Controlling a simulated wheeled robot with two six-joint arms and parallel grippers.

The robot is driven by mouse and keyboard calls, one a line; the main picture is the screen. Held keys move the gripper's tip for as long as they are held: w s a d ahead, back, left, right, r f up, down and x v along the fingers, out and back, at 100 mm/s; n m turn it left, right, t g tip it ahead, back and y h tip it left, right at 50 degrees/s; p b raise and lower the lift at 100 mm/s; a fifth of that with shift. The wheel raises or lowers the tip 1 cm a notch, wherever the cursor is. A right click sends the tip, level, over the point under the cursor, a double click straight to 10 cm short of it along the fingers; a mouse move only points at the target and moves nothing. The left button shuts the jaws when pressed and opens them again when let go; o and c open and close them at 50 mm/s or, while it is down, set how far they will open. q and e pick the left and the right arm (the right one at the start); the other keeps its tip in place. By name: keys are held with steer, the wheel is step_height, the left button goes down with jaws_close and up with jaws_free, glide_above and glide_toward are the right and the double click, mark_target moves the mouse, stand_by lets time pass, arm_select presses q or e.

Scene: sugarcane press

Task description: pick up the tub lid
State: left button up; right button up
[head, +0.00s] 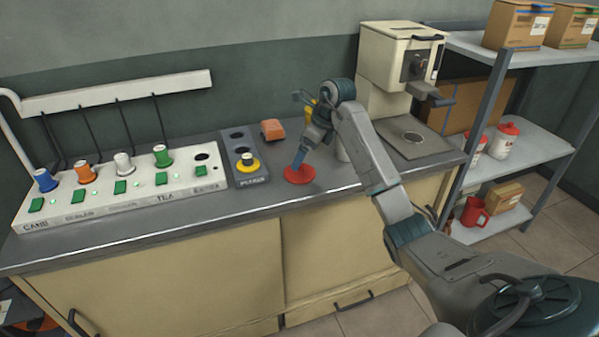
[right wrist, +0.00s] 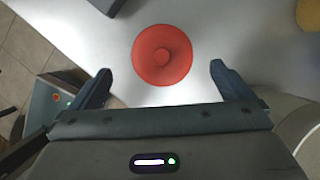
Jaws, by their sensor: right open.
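The tub lid is a red disc (head: 299,174) with a small round knob, lying flat on the grey counter. In the right wrist view the lid (right wrist: 162,80) sits just ahead of and between the fingertips. My right gripper (head: 298,163) points down at the lid, and in the head view one finger hides part of it. In the right wrist view my right gripper (right wrist: 162,68) is open, its fingers apart on either side with nothing between them. I cannot tell whether a fingertip touches the lid. My left gripper is not in view.
A dark panel (head: 245,170) with a yellow ring stands left of the lid. An orange block (head: 272,129) and a yellow object (head: 309,110) lie behind. A cream machine (head: 396,70) stands at the right.

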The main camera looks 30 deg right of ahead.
steer(key=shift+x, duration=0.9)
steer(key=p+x, duration=0.1)
steer(key=x, duration=0.3)
steer(key=shift+w+f, duration=0.15)
steer(key=shift+f, duration=0.05)
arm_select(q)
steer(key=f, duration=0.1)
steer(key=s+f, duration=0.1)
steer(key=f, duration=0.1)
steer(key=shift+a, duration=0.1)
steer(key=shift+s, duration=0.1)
arm_select(e)
steer(key=shift+c, duration=0.2)
steer(key=c, duration=0.8)
steer(key=shift+r, duration=0.1)
